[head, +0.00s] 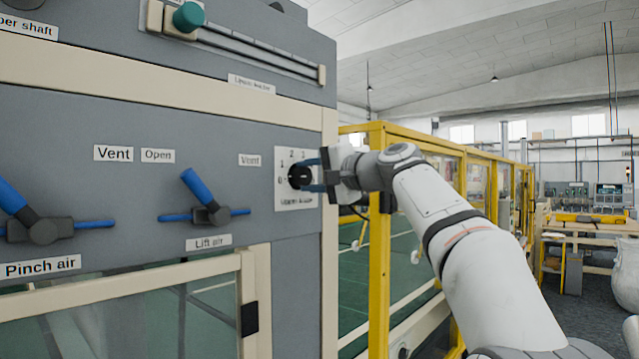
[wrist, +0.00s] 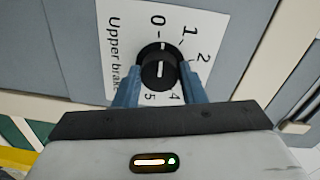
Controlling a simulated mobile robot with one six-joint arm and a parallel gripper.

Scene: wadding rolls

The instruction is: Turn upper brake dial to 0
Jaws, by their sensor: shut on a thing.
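The upper brake dial is a round black knob (wrist: 159,70) with a short white line on its face. It sits on a white plate (wrist: 118,18) printed with numbers and "Upper brake", seen turned on its side in the wrist view. The white line runs up and down in that picture, lined up with the tick beside 0. My gripper (wrist: 161,80) is shut on the knob, one blue finger on each side. In the head view the knob (head: 299,177) is on the panel's right part, and my gripper (head: 311,175) reaches it from the right, partly covering the plate.
Left on the grey panel are the blue-handled Lift air valve (head: 211,213) and Pinch air valve (head: 42,230). A slider with a teal knob (head: 188,17) is above. A yellow-framed guard (head: 378,250) stands behind my arm, just right of the panel edge.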

